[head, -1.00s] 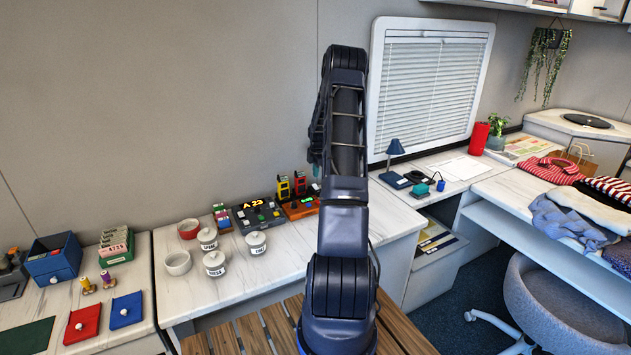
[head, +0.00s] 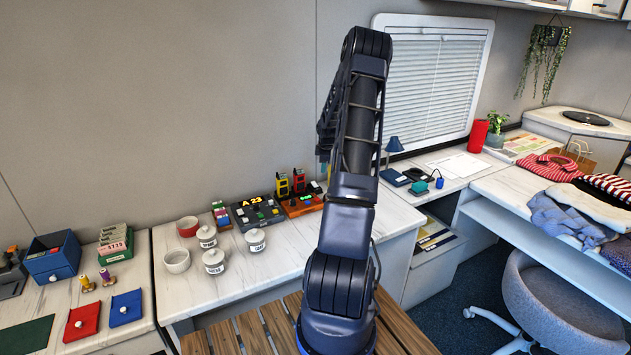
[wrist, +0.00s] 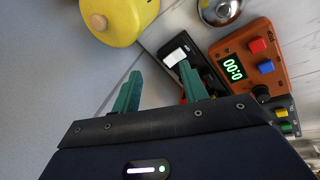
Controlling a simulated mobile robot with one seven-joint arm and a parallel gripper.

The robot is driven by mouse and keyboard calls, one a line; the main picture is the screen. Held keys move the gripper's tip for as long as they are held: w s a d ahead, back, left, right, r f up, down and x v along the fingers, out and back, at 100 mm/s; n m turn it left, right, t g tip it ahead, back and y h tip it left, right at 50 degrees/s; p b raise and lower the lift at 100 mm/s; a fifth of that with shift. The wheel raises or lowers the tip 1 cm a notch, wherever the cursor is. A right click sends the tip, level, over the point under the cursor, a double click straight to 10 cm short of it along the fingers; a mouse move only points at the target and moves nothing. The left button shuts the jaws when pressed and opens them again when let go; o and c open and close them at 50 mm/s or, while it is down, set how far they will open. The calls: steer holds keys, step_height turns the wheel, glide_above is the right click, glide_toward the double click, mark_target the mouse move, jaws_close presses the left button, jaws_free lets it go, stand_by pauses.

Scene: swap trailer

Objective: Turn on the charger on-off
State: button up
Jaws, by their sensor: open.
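My gripper (wrist: 160,85) shows in the wrist view with its two teal fingers apart and nothing between them. Just beyond the right finger is a black box with a white rocker switch (wrist: 175,57), which may be the charger on-off; part of the box is hidden by that finger. I cannot tell which way the rocker is set, or whether the finger touches the box. In the head view, a yellow handset (head: 283,185) and a red handset (head: 299,183) stand at the back of the counter, probably in the charger. My gripper is not clearly visible there.
An orange timer (wrist: 231,50) with a lit display and coloured buttons sits right of the black box. A grey button panel (head: 257,214) and white jars (head: 214,261) stand farther left.

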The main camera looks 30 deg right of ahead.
mark_target(314, 183)
steer(key=s+a+f+m+t+y, duration=0.1)
steer(key=s+m+t, duration=0.15)
steer(key=m, duration=0.35)
steer(key=s+a+f+m+t, duration=0.2)
steer(key=m+t, duration=0.1)
steer(key=m, duration=0.3)
steer(key=x, duration=1)
steer(key=shift+w+f, duration=0.1)
